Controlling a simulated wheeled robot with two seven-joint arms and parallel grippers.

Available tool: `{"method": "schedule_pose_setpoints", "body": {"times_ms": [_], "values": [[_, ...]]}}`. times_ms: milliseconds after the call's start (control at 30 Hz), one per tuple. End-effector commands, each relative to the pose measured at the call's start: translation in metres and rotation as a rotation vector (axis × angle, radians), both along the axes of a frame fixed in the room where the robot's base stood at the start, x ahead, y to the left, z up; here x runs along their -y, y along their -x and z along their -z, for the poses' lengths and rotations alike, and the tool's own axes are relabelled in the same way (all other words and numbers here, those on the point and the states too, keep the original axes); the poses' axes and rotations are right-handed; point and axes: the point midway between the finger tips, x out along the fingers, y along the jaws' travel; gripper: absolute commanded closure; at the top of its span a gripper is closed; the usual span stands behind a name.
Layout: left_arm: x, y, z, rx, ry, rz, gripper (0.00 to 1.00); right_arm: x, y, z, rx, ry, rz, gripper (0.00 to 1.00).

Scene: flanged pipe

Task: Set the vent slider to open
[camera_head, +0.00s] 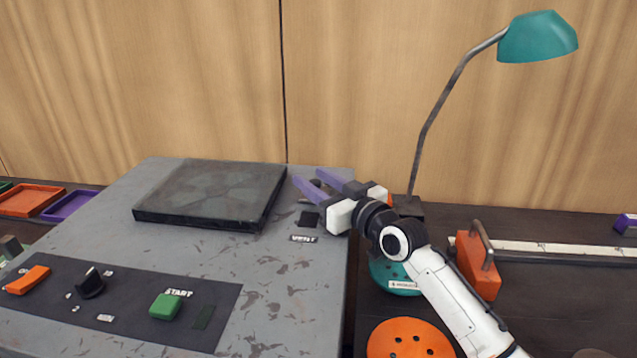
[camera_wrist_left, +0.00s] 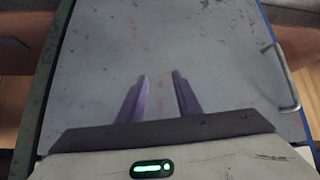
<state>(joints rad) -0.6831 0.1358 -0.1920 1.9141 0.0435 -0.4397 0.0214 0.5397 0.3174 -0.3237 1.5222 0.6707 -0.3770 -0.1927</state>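The vent slider is on the right side of the grey machine's top, above the white VENT label (camera_head: 303,238). A dark slot or plate (camera_head: 309,219) of it shows just behind the label. A small dark knob (camera_head: 316,183) shows between the purple fingers of my right gripper (camera_head: 309,177). The fingers are apart, and I cannot tell whether they touch the knob. The gripper body hides part of the slider. My left gripper (camera_wrist_left: 160,78) is open and empty in the left wrist view, in front of a grey panel (camera_wrist_left: 165,40); it is not in the head view.
The machine top (camera_head: 250,262) carries a raised dark plate (camera_head: 212,195), a green START button (camera_head: 166,306), a black dial (camera_head: 91,283) and an orange switch (camera_head: 28,280). A teal lamp (camera_head: 538,38) and orange objects stand right. A metal handle (camera_wrist_left: 288,78) juts from the panel.

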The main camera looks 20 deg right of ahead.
Motion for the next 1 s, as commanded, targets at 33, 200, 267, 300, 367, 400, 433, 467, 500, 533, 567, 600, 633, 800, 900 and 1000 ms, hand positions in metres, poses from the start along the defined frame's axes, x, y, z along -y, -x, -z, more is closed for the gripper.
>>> {"method": "schedule_pose_setpoints", "body": {"times_ms": [33, 200, 267, 300, 367, 400, 433, 467, 500, 533, 567, 600, 633, 800, 900, 1000], "values": [[0.0, -0.001, -0.003, 0.003, 0.001, 0.0, 0.69, 0.001, 0.002, -0.001, -0.001, 0.0, 0.0, 0.62], [0.0, -0.002, -0.019, 0.005, 0.001, 0.0, 0.69, 0.009, 0.022, -0.003, -0.002, 0.002, 0.001, 0.62], [0.0, -0.002, -0.026, 0.005, 0.002, -0.001, 0.69, 0.014, 0.032, -0.003, -0.004, 0.004, 0.001, 0.62], [0.0, -0.002, -0.03, 0.005, 0.002, -0.001, 0.69, 0.017, 0.04, -0.003, -0.004, 0.004, 0.001, 0.62], [0.0, -0.002, -0.037, 0.006, 0.002, -0.001, 0.69, 0.021, 0.051, -0.004, -0.004, 0.004, 0.0, 0.62], [0.0, -0.002, -0.039, 0.005, 0.002, -0.001, 0.69, 0.024, 0.058, -0.003, -0.004, 0.004, 0.001, 0.62], [0.0, -0.001, -0.042, 0.004, 0.002, -0.002, 0.69, 0.027, 0.063, -0.003, -0.003, 0.003, 0.001, 0.62], [0.0, -0.001, -0.043, 0.004, 0.002, -0.002, 0.69, 0.029, 0.068, -0.003, -0.004, 0.004, 0.001, 0.62], [0.0, -0.001, -0.046, 0.004, 0.002, -0.002, 0.69, 0.03, 0.074, -0.003, -0.002, 0.003, 0.0, 0.62], [0.0, 0.0, -0.047, 0.003, 0.002, -0.002, 0.69, 0.032, 0.078, -0.002, -0.002, 0.003, 0.001, 0.62], [0.0, 0.0, -0.048, 0.002, 0.002, -0.002, 0.69, 0.034, 0.081, -0.002, -0.002, 0.003, 0.001, 0.62], [0.0, 0.0, -0.049, 0.001, 0.002, -0.001, 0.69, 0.035, 0.085, -0.001, -0.002, 0.002, 0.001, 0.62], [0.0, 0.001, -0.049, 0.0, 0.001, -0.001, 0.69, 0.036, 0.087, -0.001, -0.001, 0.002, 0.001, 0.62], [-0.001, 0.003, -0.049, -0.004, 0.001, -0.003, 0.69, 0.039, 0.094, -0.001, 0.001, 0.001, 0.001, 0.62], [-0.001, 0.003, -0.048, -0.007, 0.0, -0.002, 0.69, 0.039, 0.095, -0.001, 0.001, 0.001, 0.001, 0.62], [-0.001, 0.004, -0.048, -0.008, 0.0, -0.002, 0.69, 0.039, 0.095, 0.0, 0.001, 0.001, 0.001, 0.62]]}}
